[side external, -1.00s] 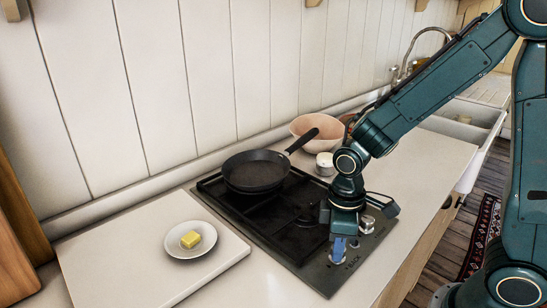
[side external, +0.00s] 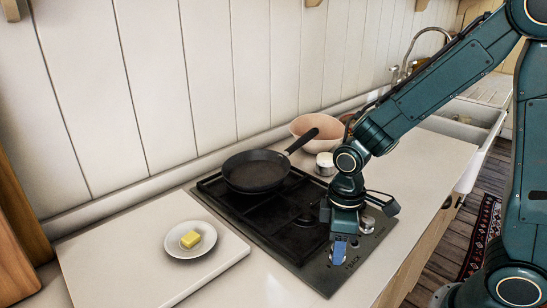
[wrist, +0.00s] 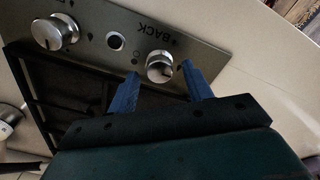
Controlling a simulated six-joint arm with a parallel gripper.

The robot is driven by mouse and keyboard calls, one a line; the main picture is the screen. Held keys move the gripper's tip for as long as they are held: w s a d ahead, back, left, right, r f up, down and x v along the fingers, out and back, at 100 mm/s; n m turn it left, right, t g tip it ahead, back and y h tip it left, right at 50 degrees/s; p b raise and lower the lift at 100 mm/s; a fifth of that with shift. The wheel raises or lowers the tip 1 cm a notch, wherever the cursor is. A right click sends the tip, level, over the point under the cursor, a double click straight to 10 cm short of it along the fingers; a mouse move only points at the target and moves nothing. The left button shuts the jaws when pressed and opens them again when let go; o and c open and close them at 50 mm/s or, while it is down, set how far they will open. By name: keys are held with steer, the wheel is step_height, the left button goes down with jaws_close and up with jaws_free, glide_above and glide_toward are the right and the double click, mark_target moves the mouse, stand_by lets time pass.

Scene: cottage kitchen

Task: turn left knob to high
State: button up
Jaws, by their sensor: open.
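The left knob (wrist: 160,66) is a round silver knob on the hob's metal control strip, beside the word BACK, in the wrist view. My gripper (wrist: 159,77) is open, with one blue finger on each side of this knob. I cannot tell whether the fingers touch it. The knob's pointer setting is too small to read. In the side view my gripper (side external: 340,249) points down at the near end of the strip and hides most of the left knob. The other silver knob (wrist: 55,32) also shows in the side view (side external: 367,224), just behind my gripper.
A black frying pan (side external: 256,171) sits on the hob (side external: 284,232), its handle pointing back right. A pink bowl (side external: 305,125) and a small white pot (side external: 325,162) stand behind. A plate (side external: 181,251) with butter (side external: 190,239) lies on a white board (side external: 105,262) at left.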

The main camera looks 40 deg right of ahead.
step_height(320, 180, up, 14)
steer(key=shift+f, duration=0.25)
stand_by(0.5)
steer(key=shift+s, duration=0.1)
steer(key=s+d+r+m+t, duration=0.4)
steer(key=s+d+m+t, duration=0.1)
steer(key=s, duration=0.5)
steer(key=shift+s+r+m+t, duration=0.15)
steer(key=shift+m+t, duration=0.15)
steer(key=shift+m, duration=0.6)
